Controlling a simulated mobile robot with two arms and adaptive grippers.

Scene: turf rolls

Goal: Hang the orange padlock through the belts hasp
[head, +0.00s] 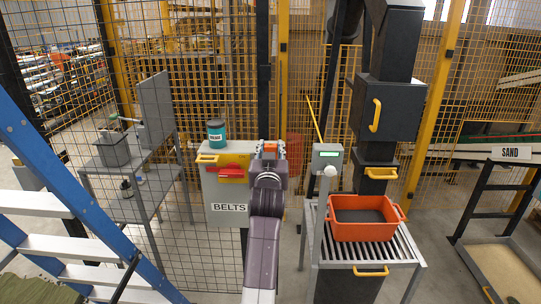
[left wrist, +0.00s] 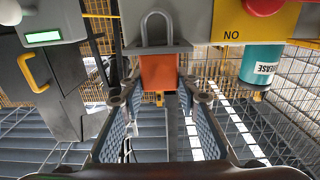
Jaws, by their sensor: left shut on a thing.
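The orange padlock (left wrist: 158,73) is between the fingertips of my left gripper (left wrist: 160,94), which is shut on its body. Its grey shackle (left wrist: 155,27) points to the top of the left wrist view. A dark grey bar crosses at the shackle's base; I cannot tell whether it is the hasp or whether the shackle passes through it. In the head view my left gripper (head: 270,155) is at the right edge of the grey BELTS box (head: 222,190), with a bit of orange at its tips. The arm hides that edge. My right gripper is out of view.
A teal jar (head: 216,133) stands on the BELTS box, near its red handle (head: 234,172). A post with a green-lit display (head: 327,153) stands close on the right. An orange tray (head: 362,218) sits on a roller stand. Blue steps (head: 60,180) fill the left front.

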